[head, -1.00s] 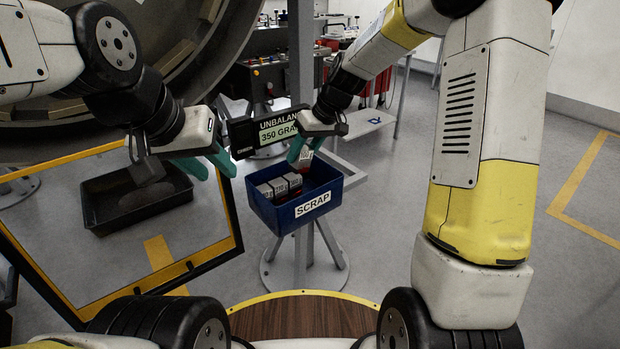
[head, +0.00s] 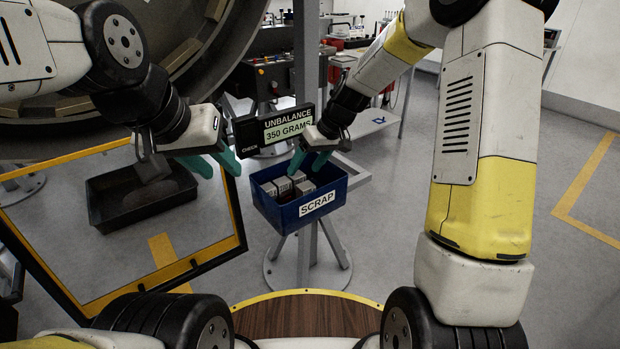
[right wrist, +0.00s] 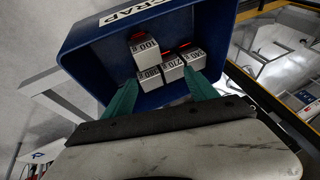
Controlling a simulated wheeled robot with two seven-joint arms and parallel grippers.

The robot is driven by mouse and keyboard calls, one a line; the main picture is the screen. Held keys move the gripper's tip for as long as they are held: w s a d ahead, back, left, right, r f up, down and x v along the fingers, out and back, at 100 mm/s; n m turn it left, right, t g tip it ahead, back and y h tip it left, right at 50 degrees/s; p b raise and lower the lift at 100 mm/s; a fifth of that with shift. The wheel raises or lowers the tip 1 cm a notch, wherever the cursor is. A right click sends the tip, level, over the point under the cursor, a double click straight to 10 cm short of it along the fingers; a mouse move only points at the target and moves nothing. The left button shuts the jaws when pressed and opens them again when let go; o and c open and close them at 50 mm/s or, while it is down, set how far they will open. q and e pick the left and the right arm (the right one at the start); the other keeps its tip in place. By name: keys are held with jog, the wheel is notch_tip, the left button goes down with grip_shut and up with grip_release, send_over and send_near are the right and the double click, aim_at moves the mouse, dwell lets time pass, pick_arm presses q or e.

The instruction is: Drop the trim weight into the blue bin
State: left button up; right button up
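One weight (right wrist: 145,50), whose label seems to read 100 g, sits apart from the row of others (right wrist: 173,69) in the right wrist view. My right gripper (head: 308,164) is over the bin with its green fingers spread and nothing between them. In the right wrist view its fingers (right wrist: 160,88) reach over the bin's near side.
An UNBALANCE display (head: 285,130) reading 350 GRAMS stands behind the bin on a grey post. The floor to the right is clear.

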jog(key=v, duration=0.7)
jog(key=shift+d+r, duration=0.2)
jog(key=shift+r, duration=0.2)
jog(key=s+d+r+m+t+h, duration=0.1)
jog(key=s+d+r+m, duration=0.1)
jog(key=s, duration=0.6)
jog(key=s+d+r+m+t+h, duration=0.1)
jog(key=s+d+r+m, duration=0.1)
jog(key=s+d+r, duration=0.3)
jog(key=s+d+r+m+t, duration=0.2)
jog(key=s+d+r, duration=0.1)
jog(key=s, duration=0.9)
jog(key=shift+s+d+r+h, duration=0.2)
jog(key=shift+s+d+h, duration=0.05)
jog(key=shift+s+h, duration=0.15)
jog(key=shift+w, duration=0.1)
